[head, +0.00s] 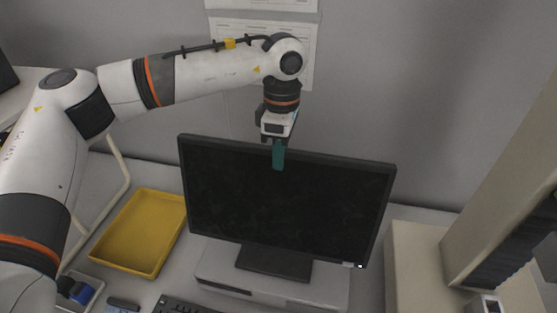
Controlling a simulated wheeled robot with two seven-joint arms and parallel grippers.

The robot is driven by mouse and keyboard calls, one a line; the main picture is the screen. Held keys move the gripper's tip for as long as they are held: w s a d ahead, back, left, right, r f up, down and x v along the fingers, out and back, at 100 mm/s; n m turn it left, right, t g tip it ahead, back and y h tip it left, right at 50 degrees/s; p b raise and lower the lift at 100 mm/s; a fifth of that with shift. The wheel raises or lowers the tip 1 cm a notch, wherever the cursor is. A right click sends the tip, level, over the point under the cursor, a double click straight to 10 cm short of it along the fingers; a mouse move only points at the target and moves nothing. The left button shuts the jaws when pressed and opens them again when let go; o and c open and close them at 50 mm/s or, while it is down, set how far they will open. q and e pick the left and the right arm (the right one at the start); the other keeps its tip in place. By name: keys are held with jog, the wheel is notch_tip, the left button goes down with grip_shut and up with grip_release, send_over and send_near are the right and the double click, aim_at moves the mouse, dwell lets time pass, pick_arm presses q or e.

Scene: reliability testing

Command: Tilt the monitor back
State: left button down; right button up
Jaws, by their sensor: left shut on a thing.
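The black monitor (285,205) stands on a light grey box (215,268) in the middle of the head view, its dark screen facing me. My left gripper (279,152) comes down from above at the monitor's top edge, near its middle. One teal finger lies over the front of the screen. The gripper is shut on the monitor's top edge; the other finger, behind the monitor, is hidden. My right gripper is not clearly in view.
A yellow tray (143,233) lies to the left of the monitor. A keyboard (182,306) is at the front edge of the picture. A grey wall (400,90) with papers (305,45) stands behind. A beige box (415,265) stands at the right.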

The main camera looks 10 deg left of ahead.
pick_arm(q)
jog(key=shift+w+f, duration=0.15)
jog(key=shift+w, duration=0.55)
jog(key=c, duration=1.4)
grip_release()
jog(key=shift+o, duration=0.8)
jog(key=shift+w+f, duration=0.15)
pick_arm(e)
jog(key=shift+w+f, duration=0.2)
jog(key=shift+w, duration=0.3)
pick_arm(q)
notch_tip(320, 180, up, 12)
jog(key=b, duration=0.2)
jog(key=shift+w, duration=0.45)
pick_arm(e)
jog(key=shift+s+f, duration=0.1)
jog(key=shift+f, duration=1.15)
pick_arm(q)
jog(key=shift+s+f, duration=0.1)
pick_arm(e)
jog(key=shift+s, duration=0.1)
